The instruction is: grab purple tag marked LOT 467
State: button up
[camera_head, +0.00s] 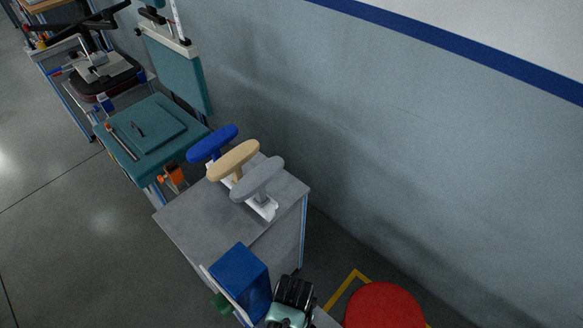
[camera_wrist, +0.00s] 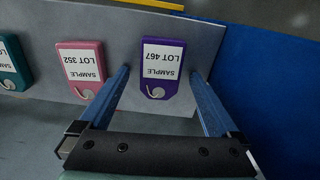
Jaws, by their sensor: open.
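The purple tag (camera_wrist: 162,66), marked SAMPLE LOT 467, shows upside down in the wrist view, hanging on a hook against a grey panel (camera_wrist: 207,45). My gripper (camera_wrist: 160,75) is open, with one finger on each side of the purple tag. I see no contact between the fingers and the tag. In the head view my gripper (camera_head: 294,292) is at the bottom, just right of a blue box-like block (camera_head: 240,274); the tag is hidden there.
A pink tag (camera_wrist: 82,70) marked LOT 352 hangs close left of the purple one, near my left finger. A teal tag (camera_wrist: 12,62) hangs farther left. A blue surface (camera_wrist: 262,70) stands close on the right. A red round object (camera_head: 384,306) stands right of my gripper.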

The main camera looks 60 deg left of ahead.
jog(key=c, duration=1.4)
jog(key=shift+r, duration=0.1)
jog(key=shift+c, duration=0.2)
